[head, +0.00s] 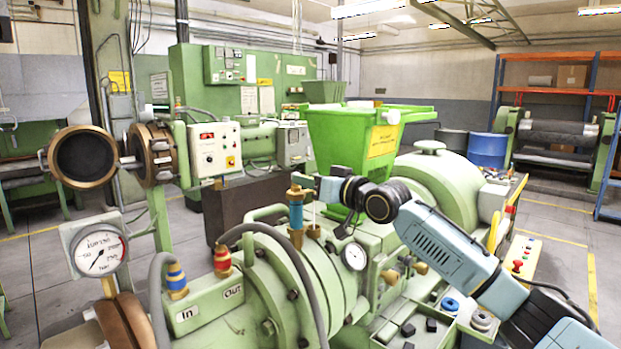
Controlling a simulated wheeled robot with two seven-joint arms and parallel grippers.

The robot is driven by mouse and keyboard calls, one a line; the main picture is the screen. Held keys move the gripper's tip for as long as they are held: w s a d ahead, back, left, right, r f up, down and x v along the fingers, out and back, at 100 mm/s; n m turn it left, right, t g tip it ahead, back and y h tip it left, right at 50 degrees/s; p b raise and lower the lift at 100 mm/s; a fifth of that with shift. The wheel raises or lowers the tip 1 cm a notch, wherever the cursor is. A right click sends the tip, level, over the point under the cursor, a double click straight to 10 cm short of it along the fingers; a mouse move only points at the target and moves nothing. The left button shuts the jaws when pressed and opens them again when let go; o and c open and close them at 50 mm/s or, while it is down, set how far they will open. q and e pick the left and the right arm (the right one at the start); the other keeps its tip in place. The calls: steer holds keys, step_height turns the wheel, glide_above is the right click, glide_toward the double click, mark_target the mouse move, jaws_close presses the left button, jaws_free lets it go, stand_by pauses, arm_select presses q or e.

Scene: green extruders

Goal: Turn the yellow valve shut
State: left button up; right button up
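My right arm comes in from the lower right, and its gripper (312,185) reaches left over the green extruder (265,275). The gripper is small and seen from the side, so I cannot tell whether its fingers are open or shut. Its tip is close beside the top of an upright brass-yellow fitting with a blue middle (296,215); contact is unclear. Two brass-yellow knobs (390,276) sit lower, near a round gauge (354,256). I cannot tell for certain which of these is the yellow valve. My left gripper is not in view.
Grey hoses (285,250) arch over the extruder's front. A large pressure gauge (98,250) and a round brass-rimmed opening (84,157) stand at left. A green hopper (345,135) rises behind my gripper.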

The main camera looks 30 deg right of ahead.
jaws_close()
stand_by(0.3)
stand_by(0.3)
